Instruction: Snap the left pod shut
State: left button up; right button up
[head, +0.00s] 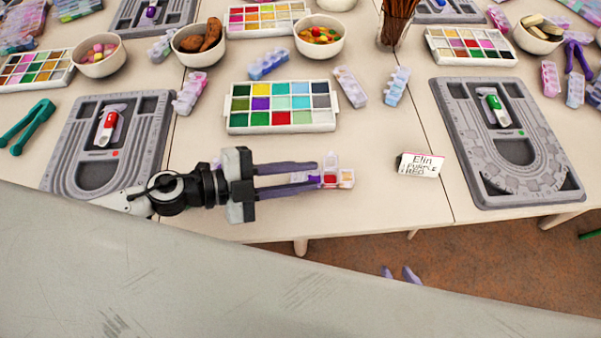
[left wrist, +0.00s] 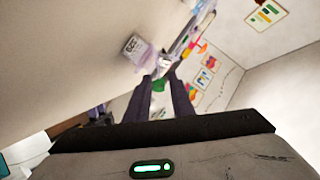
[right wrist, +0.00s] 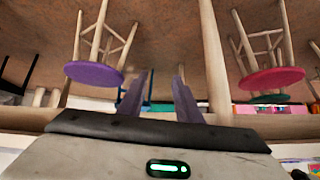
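A small pod strip (head: 346,178) lies near the table's front edge in the head view, with purple, red and orange contents in a row. A pale flap stands out behind its middle, red part. The left part sits at my left gripper (head: 319,177), whose two purple fingers are apart and reach in from the left. I cannot tell whether the fingers touch it or how its left lid stands. In the left wrist view the fingers (left wrist: 160,85) are also apart. My right gripper (head: 400,273) shows only its fingertips below the table edge; it is open and empty in the right wrist view (right wrist: 164,85).
Grey bead boards lie at left (head: 72,140) and right (head: 555,160). A bead tray (head: 230,121) stands behind my left gripper, and a name card (head: 420,165) lies right of the strip. Loose strips and bowls fill the back. Stools (right wrist: 95,73) show beyond my right gripper.

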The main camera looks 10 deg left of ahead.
pick_arm(q)
jog(key=b+v, duration=0.1)
jog(key=v, duration=0.7)
jog(key=shift+s+a+b, duration=0.2)
jog(key=shift+a+b, duration=0.05)
jog(key=shift+b, duration=0.15)
jog(key=shift+v, duration=0.85)
jog(key=shift+r, duration=0.1)
